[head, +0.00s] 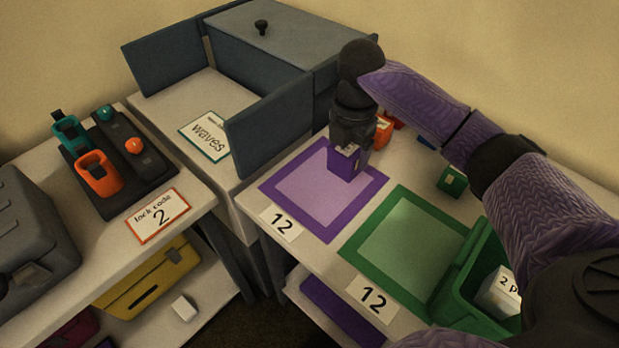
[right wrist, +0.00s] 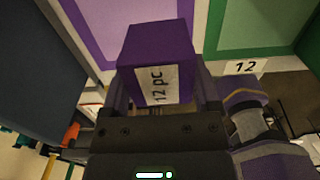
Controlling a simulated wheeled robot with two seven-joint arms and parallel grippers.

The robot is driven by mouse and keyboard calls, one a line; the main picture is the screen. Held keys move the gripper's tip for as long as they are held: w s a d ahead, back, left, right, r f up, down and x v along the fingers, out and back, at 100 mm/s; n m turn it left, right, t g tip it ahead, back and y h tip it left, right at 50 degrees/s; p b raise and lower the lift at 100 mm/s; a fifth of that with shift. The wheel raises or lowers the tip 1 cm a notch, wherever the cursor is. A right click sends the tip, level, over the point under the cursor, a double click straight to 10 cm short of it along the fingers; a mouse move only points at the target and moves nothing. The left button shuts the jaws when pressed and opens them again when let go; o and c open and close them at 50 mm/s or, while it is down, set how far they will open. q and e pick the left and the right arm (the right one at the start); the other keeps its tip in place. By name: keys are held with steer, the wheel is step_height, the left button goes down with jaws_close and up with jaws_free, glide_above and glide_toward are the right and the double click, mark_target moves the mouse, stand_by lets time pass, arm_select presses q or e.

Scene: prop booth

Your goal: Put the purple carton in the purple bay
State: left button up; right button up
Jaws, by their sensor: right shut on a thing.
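The purple carton (head: 345,163), a small block with a white label reading "12 pc", is in my right gripper (head: 352,140). In the right wrist view the carton (right wrist: 155,48) sits upright between the two fingers, which are shut on it. In the head view it appears over the far right part of the purple bay (head: 308,198), a pale square with a purple border on the right table. I cannot tell whether its base touches the surface. The bay's purple border (right wrist: 88,32) also shows in the right wrist view. My left gripper is not in view.
A green bay (head: 405,240) lies beside the purple one, each with a "12" card. A green bin (head: 462,290) holds a white box. A green block (head: 452,181) and orange items (head: 384,130) stand behind. A dark panel (head: 270,125) rises left of the purple bay.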

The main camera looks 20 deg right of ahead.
mark_target(351, 146)
arm_select(q)
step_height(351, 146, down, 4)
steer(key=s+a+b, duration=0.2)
steer(key=b, duration=0.1)
arm_select(e)
step_height(351, 146, down, 9)
steer(key=shift+s, duration=0.1)
steer(key=shift+r, duration=0.2)
steer(key=o, duration=1.2)
steer(key=shift+f, duration=0.1)
steer(key=shift+c, duration=0.2)
step_height(351, 146, up, 8)
steer(key=p, duration=0.3)
steer(key=shift+f, duration=0.2)
step_height(351, 146, up, 5)
steer(key=shift+f+p, duration=0.1)
steer(key=shift+p, duration=0.95)
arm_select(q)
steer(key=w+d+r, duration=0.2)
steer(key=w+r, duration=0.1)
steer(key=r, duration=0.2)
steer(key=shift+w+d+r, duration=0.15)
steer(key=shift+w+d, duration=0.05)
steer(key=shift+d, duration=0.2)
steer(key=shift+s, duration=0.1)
